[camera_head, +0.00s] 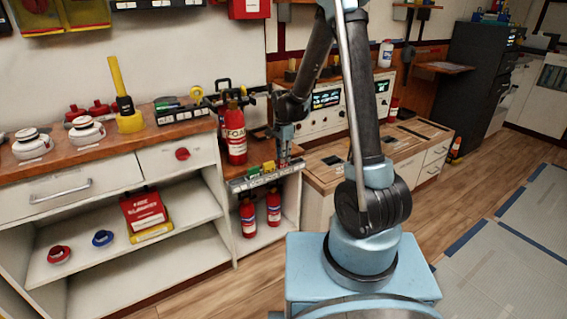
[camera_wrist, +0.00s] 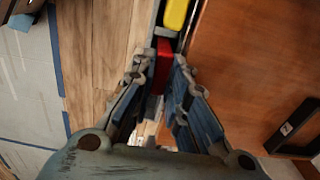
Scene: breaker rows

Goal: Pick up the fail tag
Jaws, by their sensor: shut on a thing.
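A red tag (camera_wrist: 163,62), which I take to be the fail tag, sits between my fingers in the wrist view. My gripper (camera_wrist: 158,80) is shut on it, with one blue-grey finger on each side. In the head view my gripper (camera_head: 284,154) points down at the right part of a narrow grey rail (camera_head: 264,179) at the front of a wooden counter. The red tag is mostly covered by my fingers there. I cannot tell whether it still touches the rail. A yellow tag (camera_wrist: 175,14) is just beyond it in the wrist view, and a green tag (camera_head: 253,172) is farther left.
A red foam extinguisher (camera_head: 235,136) stands on the counter just left of my gripper. Two small extinguishers (camera_head: 273,207) stand on the shelf below. A black handle-like thing (camera_wrist: 296,127) is on the wood at the right in the wrist view. Open floor (camera_head: 470,200) is at the right.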

